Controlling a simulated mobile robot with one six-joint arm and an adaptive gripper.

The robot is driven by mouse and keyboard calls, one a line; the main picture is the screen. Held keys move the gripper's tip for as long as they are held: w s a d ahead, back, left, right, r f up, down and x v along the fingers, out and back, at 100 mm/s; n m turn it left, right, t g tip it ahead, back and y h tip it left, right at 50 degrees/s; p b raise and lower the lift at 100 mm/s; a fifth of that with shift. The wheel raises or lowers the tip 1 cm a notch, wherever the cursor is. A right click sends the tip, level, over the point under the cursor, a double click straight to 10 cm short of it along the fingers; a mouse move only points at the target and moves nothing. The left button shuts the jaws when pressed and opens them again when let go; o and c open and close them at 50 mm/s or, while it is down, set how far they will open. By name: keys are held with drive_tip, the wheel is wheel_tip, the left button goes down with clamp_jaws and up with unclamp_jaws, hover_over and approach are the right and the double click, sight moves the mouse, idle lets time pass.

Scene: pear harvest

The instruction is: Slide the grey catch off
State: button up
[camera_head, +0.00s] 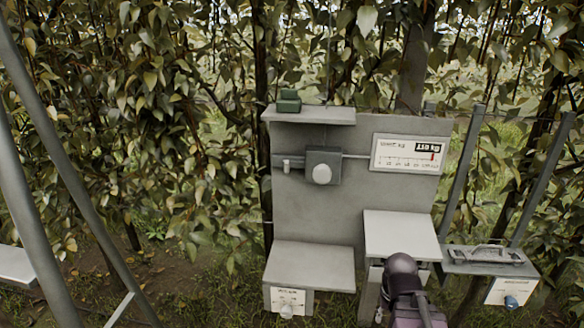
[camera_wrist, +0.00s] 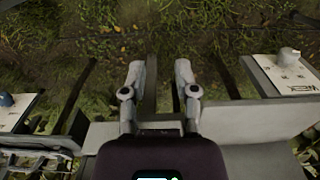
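In the head view my wrist is low in front of the white-topped middle box (camera_head: 400,234), well below the bar, and the fingers are hidden.
A green box (camera_head: 289,101) rests on the top shelf. A dial plate (camera_head: 408,155) reads about 110 kg. A grey shelf (camera_head: 310,262) with a pale knob is lower left; another (camera_head: 487,260) with a blue knob is at right. Slanting metal poles (camera_head: 70,170) stand at left.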

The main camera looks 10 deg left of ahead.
drive_tip(key=c, duration=0.3)
drive_tip(key=shift+w+a+r, duration=0.15)
drive_tip(key=shift+w+a, duration=0.15)
drive_tip(key=shift+a, duration=0.2)
clamp_jaws()
drive_tip(key=w+a+r+t+y+p, duration=0.25)
drive_tip(key=w+a+r, duration=0.25)
drive_tip(key=a, duration=0.3)
drive_tip(key=w+a+r+t+y+p, duration=0.2)
drive_tip(key=w+a+r+t+y, duration=0.25)
drive_tip(key=a, duration=0.35)
drive_tip(key=w+a+r+m+t+h+p, duration=0.1)
drive_tip(key=w+a+r+m+t+p, duration=0.1)
drive_tip(key=r+m+t, duration=0.3)
drive_tip(key=w+a+r+m+t+h+p, duration=0.1)
drive_tip(key=r+m+t, duration=0.4)
drive_tip(key=r+m, duration=0.5)
drive_tip(key=shift+w+a+r+h+p, duration=0.3)
drive_tip(key=shift+w+a+r+p, duration=0.75)
drive_tip(key=shift+r, duration=0.8)
drive_tip(key=shift+w+d, duration=0.2)
